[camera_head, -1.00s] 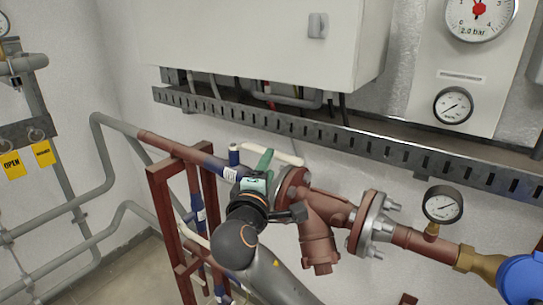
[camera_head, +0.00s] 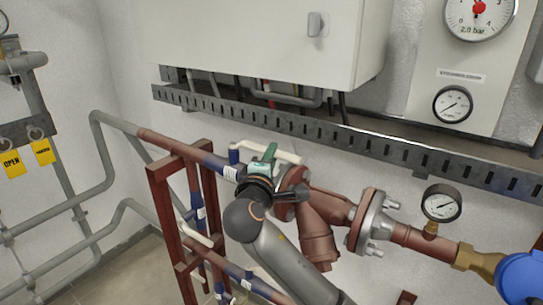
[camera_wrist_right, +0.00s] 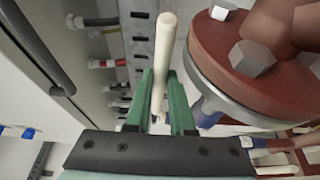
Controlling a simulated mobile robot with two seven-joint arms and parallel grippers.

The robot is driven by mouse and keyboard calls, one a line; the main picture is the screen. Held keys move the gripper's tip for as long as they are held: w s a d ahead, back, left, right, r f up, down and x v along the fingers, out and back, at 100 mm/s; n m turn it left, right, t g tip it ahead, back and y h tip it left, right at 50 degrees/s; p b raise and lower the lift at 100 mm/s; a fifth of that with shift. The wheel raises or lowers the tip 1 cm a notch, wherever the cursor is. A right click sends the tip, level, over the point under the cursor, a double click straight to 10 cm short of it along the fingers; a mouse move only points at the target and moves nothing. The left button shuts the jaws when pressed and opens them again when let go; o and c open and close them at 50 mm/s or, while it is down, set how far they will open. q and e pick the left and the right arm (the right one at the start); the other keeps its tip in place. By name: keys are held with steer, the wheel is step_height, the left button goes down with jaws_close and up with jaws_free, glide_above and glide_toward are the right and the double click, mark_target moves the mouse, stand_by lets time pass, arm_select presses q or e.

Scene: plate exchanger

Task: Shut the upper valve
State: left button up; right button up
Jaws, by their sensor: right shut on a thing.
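The upper valve has a cream lever (camera_head: 288,157) on the blue part of the upper pipe, just left of a red flange. The lever lies roughly along the pipe, slightly slanted. My right gripper (camera_head: 268,154) has green fingers shut on this lever. In the right wrist view the lever (camera_wrist_right: 166,55) sticks out from between the green fingers (camera_wrist_right: 160,100). The valve body is mostly hidden behind my right gripper and wrist. My left gripper is not in view.
A red flange (camera_wrist_right: 245,60) is close beside my right fingers. A slotted cable tray (camera_head: 300,125) and a grey cabinet (camera_head: 250,40) are above. A red frame (camera_head: 160,205) and another white lever (camera_head: 197,234) are lower left. A small gauge (camera_head: 442,203) stands at right.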

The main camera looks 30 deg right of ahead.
jaws_close()
stand_by(0.8)
